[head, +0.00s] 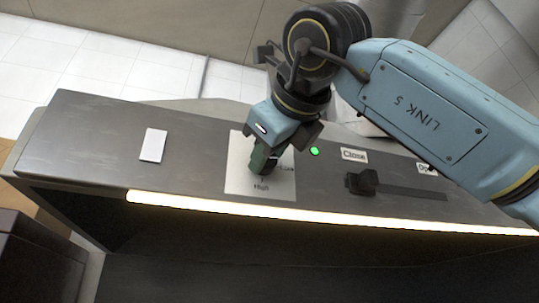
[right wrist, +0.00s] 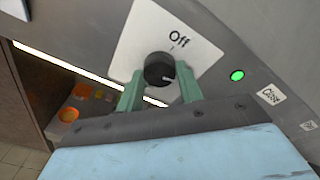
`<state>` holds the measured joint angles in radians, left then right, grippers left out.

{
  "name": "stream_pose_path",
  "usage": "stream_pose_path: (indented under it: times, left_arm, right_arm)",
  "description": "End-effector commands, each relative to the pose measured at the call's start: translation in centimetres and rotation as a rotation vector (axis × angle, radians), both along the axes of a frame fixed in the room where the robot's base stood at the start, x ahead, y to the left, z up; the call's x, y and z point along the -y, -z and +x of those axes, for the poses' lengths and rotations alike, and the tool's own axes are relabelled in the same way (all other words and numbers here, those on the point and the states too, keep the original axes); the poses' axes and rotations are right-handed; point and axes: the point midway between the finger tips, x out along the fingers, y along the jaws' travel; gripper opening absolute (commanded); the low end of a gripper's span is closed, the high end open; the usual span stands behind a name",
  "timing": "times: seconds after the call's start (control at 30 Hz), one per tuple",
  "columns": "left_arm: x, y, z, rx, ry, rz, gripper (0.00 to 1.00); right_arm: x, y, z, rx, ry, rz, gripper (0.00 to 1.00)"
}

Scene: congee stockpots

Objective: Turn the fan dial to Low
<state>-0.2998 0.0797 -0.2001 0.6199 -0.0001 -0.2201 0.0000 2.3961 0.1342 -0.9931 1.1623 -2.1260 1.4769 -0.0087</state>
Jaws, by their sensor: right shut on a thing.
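The fan dial (right wrist: 159,69) is a dark round knob on a white label plate (right wrist: 135,45). The word "Off" shows above it in the right wrist view. A pale pointer mark on the knob points right, toward the right finger. My right gripper (right wrist: 160,88) is shut on the dial, with a green finger on each side. In the head view my right gripper (head: 262,160) comes down onto the plate and hides the dial. "High" shows below it and a partly covered label to its right. My left gripper is not in view.
A lit green lamp (head: 315,151) is right of the plate. Farther right is a black slider knob (head: 362,182) in a slot, with a "Close" label (head: 354,155). A blank white plate (head: 152,145) is on the left. A light strip (head: 200,204) runs along the hood's front edge.

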Motion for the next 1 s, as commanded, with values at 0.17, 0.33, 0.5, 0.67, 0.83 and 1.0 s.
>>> stream_pose_path:
  times: [0.17,0.33,0.5,0.67,0.83,1.0]
  left_arm:
    - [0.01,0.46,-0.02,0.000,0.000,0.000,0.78]
    - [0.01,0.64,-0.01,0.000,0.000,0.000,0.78]
    - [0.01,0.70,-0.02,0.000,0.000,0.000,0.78]
    - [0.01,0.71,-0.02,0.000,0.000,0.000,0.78]
    - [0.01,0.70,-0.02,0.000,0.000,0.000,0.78]
    - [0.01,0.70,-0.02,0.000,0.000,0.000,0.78]
  right_arm:
    - [-0.04,0.16,0.01,-0.032,-0.001,0.089,0.14]
    - [-0.02,0.14,0.02,-0.049,-0.001,0.142,0.14]
    - [-0.02,0.13,0.02,-0.057,-0.002,0.165,0.14]
    - [-0.04,0.12,0.01,-0.059,-0.002,0.170,0.14]
    - [-0.04,0.12,0.01,-0.059,-0.002,0.169,0.14]
    - [-0.04,0.12,0.01,-0.059,-0.002,0.169,0.48]
